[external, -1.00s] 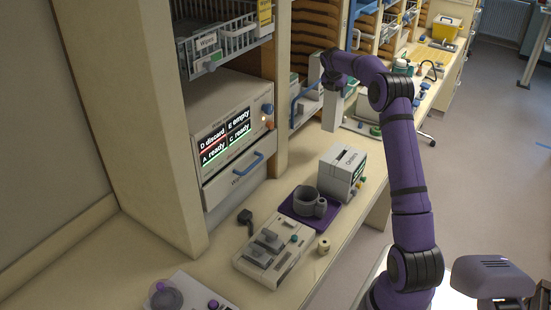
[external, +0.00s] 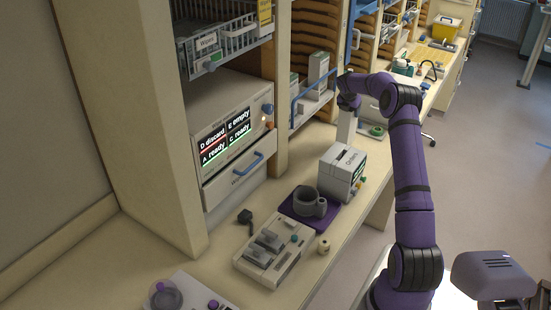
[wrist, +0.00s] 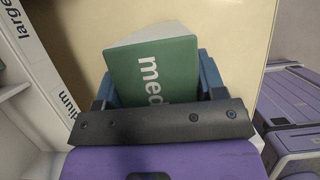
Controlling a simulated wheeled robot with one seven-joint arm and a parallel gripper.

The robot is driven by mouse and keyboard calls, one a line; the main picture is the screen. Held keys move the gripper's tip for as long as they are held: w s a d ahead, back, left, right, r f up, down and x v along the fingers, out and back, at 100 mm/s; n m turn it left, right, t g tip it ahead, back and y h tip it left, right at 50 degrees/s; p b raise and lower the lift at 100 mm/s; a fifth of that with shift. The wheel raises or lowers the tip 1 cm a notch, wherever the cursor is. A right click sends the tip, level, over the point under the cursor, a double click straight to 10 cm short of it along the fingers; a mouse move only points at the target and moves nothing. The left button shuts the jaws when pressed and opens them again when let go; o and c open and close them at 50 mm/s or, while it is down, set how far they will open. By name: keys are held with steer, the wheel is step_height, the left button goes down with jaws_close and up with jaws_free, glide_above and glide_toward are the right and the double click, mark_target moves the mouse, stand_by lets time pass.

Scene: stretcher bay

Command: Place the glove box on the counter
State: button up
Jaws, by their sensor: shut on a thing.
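The glove box is a white box (external: 345,130) with a green face reading "med" in the wrist view (wrist: 152,68). My gripper (external: 348,104) is shut on it. In the wrist view, the blue fingers of my gripper (wrist: 157,88) stand on either side of the box. The box hangs below the gripper, about upright, over the beige counter (external: 318,262) in front of the shelf unit. I cannot tell whether its bottom touches the counter. The counter also shows behind the box in the wrist view (wrist: 232,40).
A white box (external: 318,68) stands on the shelf with a blue rail (external: 296,108). A grey device (external: 342,170), a purple tray with a grey cup (external: 306,199) and a switch panel (external: 273,252) occupy the nearer counter. The counter's front edge is close on the right.

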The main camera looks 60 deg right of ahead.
steer(key=shift+f, duration=1.95)
steer(key=o, duration=1.5)
steer(key=shift+f, duration=0.1)
